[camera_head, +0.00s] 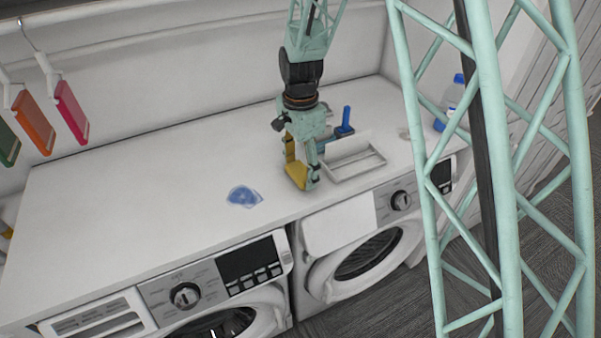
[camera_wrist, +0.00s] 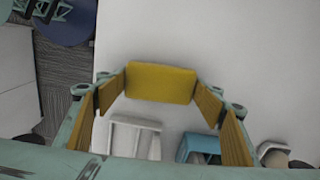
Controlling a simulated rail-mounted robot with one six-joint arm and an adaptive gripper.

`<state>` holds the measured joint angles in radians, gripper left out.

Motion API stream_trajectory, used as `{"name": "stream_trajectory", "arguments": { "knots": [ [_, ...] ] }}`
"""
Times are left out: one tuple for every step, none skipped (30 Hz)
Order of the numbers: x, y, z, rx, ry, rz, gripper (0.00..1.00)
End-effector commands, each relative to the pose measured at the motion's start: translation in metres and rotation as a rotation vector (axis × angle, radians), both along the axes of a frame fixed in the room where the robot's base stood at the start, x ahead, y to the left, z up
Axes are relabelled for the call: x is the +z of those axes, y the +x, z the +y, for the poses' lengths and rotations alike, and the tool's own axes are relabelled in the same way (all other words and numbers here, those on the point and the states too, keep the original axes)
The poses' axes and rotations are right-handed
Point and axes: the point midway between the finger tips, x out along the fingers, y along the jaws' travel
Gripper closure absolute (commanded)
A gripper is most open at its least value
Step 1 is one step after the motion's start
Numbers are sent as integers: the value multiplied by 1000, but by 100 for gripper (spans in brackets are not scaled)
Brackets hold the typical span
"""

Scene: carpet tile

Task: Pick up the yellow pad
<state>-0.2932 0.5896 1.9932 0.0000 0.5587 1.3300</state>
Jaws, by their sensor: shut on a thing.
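The yellow pad (camera_wrist: 160,83) lies between the fingertips of my gripper (camera_wrist: 160,92) in the wrist view, its two ends against the ochre finger pads. In the head view, my gripper (camera_head: 301,168) points down at the front part of the white countertop, left of a white tray. The yellow pad (camera_head: 296,175) shows there at the fingertips, partly hidden by a finger. My gripper is shut on it. I cannot tell whether the pad touches the countertop or is just above it.
The white divided tray (camera_head: 368,166) stands close to the right of my gripper, with a blue-handled thing (camera_head: 345,122) behind it. A blue flat packet (camera_head: 243,196) lies to the left. A bottle (camera_head: 452,100) stands far right. The countertop's left side (camera_head: 130,200) is clear.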

Motion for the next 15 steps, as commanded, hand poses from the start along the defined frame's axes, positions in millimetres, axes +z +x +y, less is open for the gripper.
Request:
{"name": "stream_trajectory", "arguments": {
  "knots": [
    [0, 0, 0, 0, 0, 0, 47],
    [1, 0, 0, 0, 0, 0, 47],
    [1, 0, 0, 0, 0, 0, 47],
    [2, 0, 0, 0, 1, -1, 47],
    [3, 0, 0, 0, 1, -1, 47],
    [4, 0, 0, 0, 1, -1, 47],
    [6, 0, 0, 0, 1, -1, 47],
    [7, 0, 0, 0, 1, -1, 47],
    [9, 0, 0, 0, 1, -1, 47],
    [11, 0, 0, 0, 1, -1, 47],
    [12, 0, 0, 0, 1, -1, 47],
    [15, 0, 0, 0, 1, -1, 47],
    [17, 1, 0, 0, 1, -1, 47],
    [19, 1, 0, 0, 1, -2, 47],
    [21, 1, 0, 0, 1, -1, 47]
  ]
}}
